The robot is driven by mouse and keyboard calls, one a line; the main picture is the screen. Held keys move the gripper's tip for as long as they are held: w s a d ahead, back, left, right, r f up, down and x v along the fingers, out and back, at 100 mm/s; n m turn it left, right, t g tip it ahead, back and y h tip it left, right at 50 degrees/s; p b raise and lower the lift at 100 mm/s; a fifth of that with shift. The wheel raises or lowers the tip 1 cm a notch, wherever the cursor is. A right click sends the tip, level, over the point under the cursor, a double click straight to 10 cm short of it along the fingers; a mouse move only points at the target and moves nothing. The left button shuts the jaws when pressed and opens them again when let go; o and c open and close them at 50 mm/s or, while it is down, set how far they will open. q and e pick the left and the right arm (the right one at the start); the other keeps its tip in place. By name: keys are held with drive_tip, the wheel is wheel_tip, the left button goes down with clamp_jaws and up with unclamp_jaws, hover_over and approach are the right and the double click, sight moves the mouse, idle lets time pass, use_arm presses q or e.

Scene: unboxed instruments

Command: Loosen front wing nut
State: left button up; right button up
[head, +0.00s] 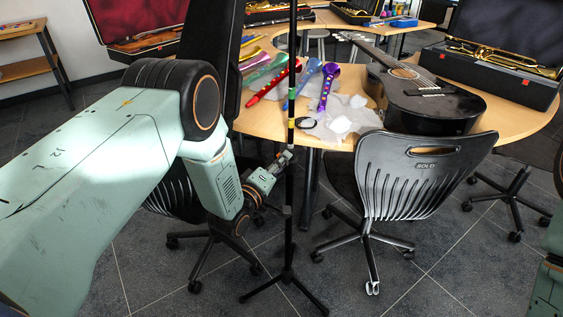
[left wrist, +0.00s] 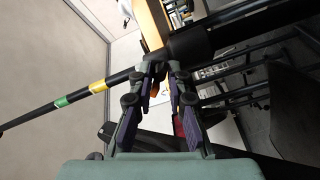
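A thin black stand pole (head: 290,185) rises upright from a tripod base. It carries green and yellow bands, which also show in the left wrist view, where the pole (left wrist: 30,117) runs diagonally and enters a thicker black collar (left wrist: 200,38). My left gripper (head: 287,158) is at the pole at about mid height. In the left wrist view its fingertips (left wrist: 162,70) lie close together at the collar's lower end, with light showing between the fingers further back. The wing nut cannot be made out; the fingertips and dark collar hide that spot. My right gripper is out of view.
A black chair (head: 415,180) stands right of the pole, another behind my left arm. Behind them a wooden table (head: 505,135) holds a black guitar (head: 425,100), coloured horns (head: 328,85) and an open brass instrument case (head: 490,75). Tiled floor is free in front.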

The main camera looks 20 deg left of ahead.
use_arm(q)
drive_tip(key=o, duration=0.5)
drive_tip(key=v, duration=1.2)
